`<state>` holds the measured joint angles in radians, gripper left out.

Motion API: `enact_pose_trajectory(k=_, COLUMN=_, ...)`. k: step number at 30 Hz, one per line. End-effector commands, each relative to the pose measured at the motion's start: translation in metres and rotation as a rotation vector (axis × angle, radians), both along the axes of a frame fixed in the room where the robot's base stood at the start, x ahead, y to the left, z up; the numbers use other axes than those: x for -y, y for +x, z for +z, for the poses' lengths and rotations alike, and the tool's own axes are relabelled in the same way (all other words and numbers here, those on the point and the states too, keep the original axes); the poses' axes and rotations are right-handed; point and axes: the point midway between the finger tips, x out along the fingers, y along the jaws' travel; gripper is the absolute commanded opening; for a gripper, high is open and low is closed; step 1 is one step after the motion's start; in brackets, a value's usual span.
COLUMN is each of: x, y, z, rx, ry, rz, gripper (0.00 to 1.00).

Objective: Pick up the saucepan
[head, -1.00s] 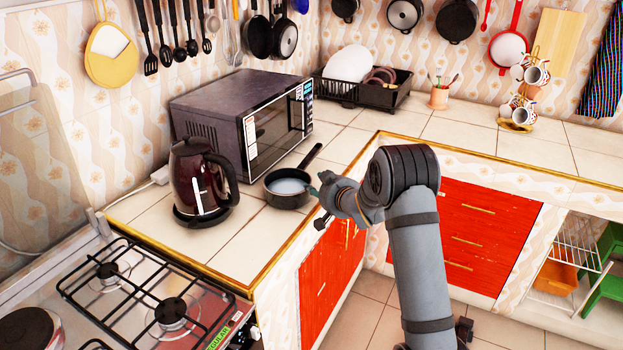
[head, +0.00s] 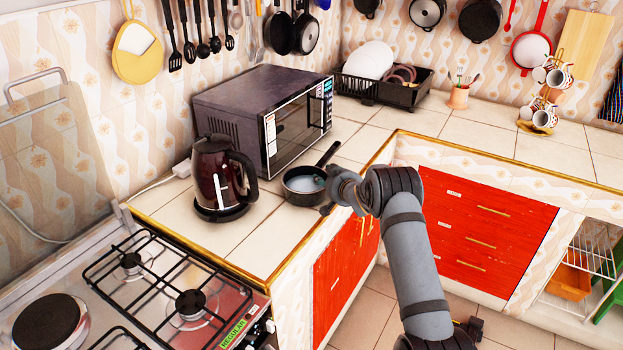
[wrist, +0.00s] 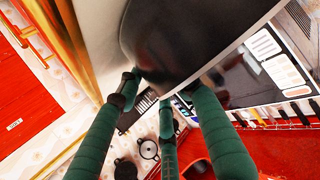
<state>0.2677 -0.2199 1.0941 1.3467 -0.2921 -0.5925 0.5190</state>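The saucepan (head: 303,190) is dark with a pale inside. It sits upright on the tiled counter in front of the microwave, its black handle pointing to the back right. In the wrist view, the pan's dark wall (wrist: 170,40) fills the upper middle. The green fingers of my gripper (wrist: 160,88) stand apart around its lower edge, and their tips are partly hidden. I cannot tell whether they press on the pan.
A dark red kettle (head: 218,180) stands left of the pan, and the microwave (head: 265,110) is close behind. The gas hob (head: 165,285) lies at front left. The counter edge runs just in front of the pan. Counter to the right is mostly clear.

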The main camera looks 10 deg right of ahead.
Motion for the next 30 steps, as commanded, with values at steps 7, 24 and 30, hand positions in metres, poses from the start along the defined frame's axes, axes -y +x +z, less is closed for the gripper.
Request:
enact_pose_trajectory(k=7, x=-0.0001, y=0.0027, z=-0.0014, rx=0.000, ry=0.001, rz=-0.001, gripper=0.36)
enact_pose_trajectory(k=24, x=-0.0003, y=0.0025, z=-0.0014, rx=0.000, ry=0.000, rz=0.000, gripper=0.06)
enact_pose_trajectory(k=30, x=-0.0004, y=0.0024, z=-0.0014, rx=0.000, ry=0.000, rz=0.000, gripper=0.00)
